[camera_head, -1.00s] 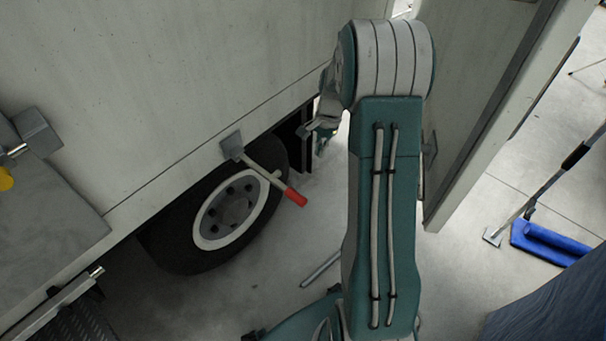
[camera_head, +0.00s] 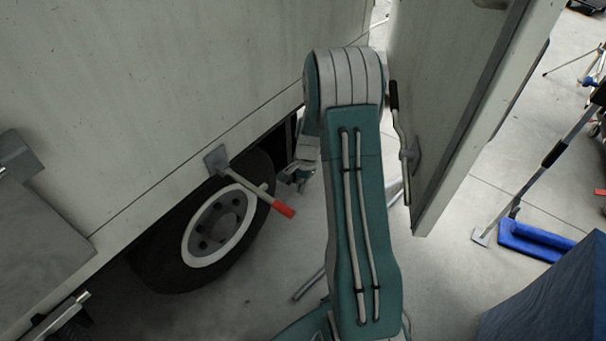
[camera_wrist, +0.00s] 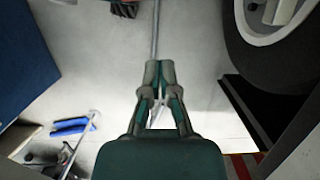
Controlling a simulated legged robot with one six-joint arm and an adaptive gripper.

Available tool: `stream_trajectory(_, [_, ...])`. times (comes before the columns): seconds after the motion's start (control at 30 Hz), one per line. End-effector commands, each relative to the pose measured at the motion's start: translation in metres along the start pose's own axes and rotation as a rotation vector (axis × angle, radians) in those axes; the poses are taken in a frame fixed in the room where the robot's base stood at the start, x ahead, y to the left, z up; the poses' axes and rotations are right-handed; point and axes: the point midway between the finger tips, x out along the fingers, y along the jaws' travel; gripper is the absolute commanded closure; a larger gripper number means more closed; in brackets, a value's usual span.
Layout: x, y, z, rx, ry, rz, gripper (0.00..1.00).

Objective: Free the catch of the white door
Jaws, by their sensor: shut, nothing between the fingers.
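The white door (camera_head: 450,120) stands swung open to the right of the truck's side. A metal lever with a black grip (camera_head: 395,97) is fixed to its inner face, by my arm. A second lever with a red grip (camera_head: 283,209) sticks out from a plate on the truck's side, above the wheel. I cannot tell which lever is the catch. My gripper (camera_head: 297,178) hangs low between the wheel and the door, partly hidden behind my arm. In the wrist view my gripper (camera_wrist: 160,72) is shut and empty, pointing over the floor, touching neither lever.
The truck's wall (camera_head: 150,90) and wheel (camera_head: 215,230) are close on the left; the tyre also shows in the wrist view (camera_wrist: 245,65). A blue floor pusher (camera_head: 545,241) and a blue block (camera_head: 550,300) are at the right. Bare floor lies between.

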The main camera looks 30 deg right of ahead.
Motion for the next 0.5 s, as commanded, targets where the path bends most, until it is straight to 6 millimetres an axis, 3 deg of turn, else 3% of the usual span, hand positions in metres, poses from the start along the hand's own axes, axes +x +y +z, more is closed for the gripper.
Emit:
stream_trajectory(0.2, [0.015, 0.000, 0.027, -0.003, 0.000, 0.001, 1.00])
stream_trajectory(0.5, [0.020, 0.000, 0.037, -0.001, 0.001, 0.000, 1.00])
